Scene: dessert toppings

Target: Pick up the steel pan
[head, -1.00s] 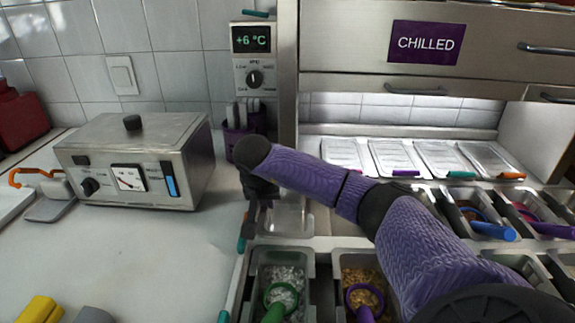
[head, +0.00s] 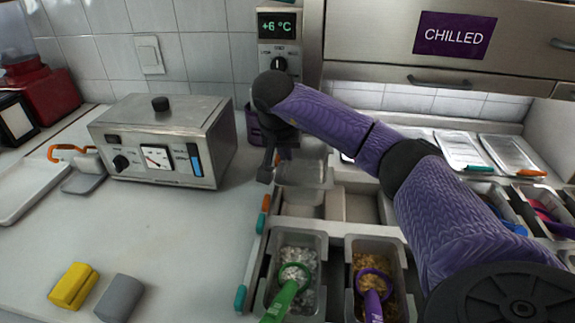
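My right gripper (head: 273,168) reaches in from the right and points down over the back of the topping rail. The steel pan (head: 304,170), small and shiny, is at its fingertips and looks empty. The fingers appear closed on the pan's left rim, though the grip is small and dark in the picture. The pan hangs above an empty well (head: 303,206) in the rail. My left gripper is not in view.
Pans of silver bits (head: 311,248) and golden crumbs (head: 392,249) with scoops stand in front. A steel warmer box (head: 212,110) stands left. A yellow sponge (head: 73,286) and grey block (head: 119,298) lie on the counter (head: 180,235). The chilled cabinet overhangs behind.

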